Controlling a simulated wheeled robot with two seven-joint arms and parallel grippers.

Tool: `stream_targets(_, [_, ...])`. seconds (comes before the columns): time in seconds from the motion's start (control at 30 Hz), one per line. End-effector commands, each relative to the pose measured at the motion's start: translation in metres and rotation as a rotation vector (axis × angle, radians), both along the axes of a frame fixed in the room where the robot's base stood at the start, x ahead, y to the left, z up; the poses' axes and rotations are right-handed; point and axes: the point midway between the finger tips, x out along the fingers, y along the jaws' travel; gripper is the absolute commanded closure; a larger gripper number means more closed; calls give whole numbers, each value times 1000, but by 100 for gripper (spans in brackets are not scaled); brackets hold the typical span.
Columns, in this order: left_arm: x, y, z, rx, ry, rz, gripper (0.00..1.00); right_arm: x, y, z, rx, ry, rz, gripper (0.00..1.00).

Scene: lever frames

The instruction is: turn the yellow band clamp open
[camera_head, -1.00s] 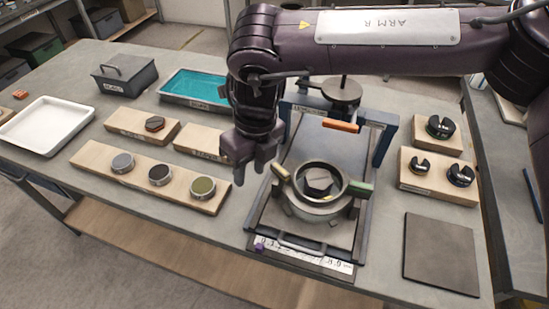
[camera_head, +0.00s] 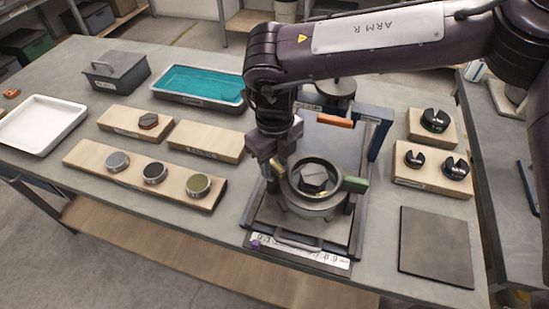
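A round ring-shaped pot (camera_head: 318,206) stands on the framed plate in the middle of the table, with a dark hexagonal block (camera_head: 313,179) inside it. The yellow band clamp's tab is at the ring's upper left, mostly hidden by my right gripper. My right gripper (camera_head: 275,172) points down at that left side, its fingers close to or around the tab. I cannot tell whether they are open or touching it. My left gripper is not in view.
An orange handle (camera_head: 335,121) sits at the frame's back. Wooden blocks with dark notched discs (camera_head: 433,180) stand to the right, near a dark mat (camera_head: 436,246). Wooden boards with round pucks (camera_head: 155,173), a teal tray (camera_head: 203,83) and a white tray (camera_head: 40,126) lie left.

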Motion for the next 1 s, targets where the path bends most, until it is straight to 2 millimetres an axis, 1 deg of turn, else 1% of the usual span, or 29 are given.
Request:
stream_targets(0.17, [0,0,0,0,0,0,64,0,0,0,0,0,0,64])
stream_targets(0.43, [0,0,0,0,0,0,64,0,0,0,1,-1,0,99])
stream_targets(0.77, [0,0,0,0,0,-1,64,0,1,0,2,-1,-24,100])
stream_targets(1.0, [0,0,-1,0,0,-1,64,0,1,0,3,0,-140,100])
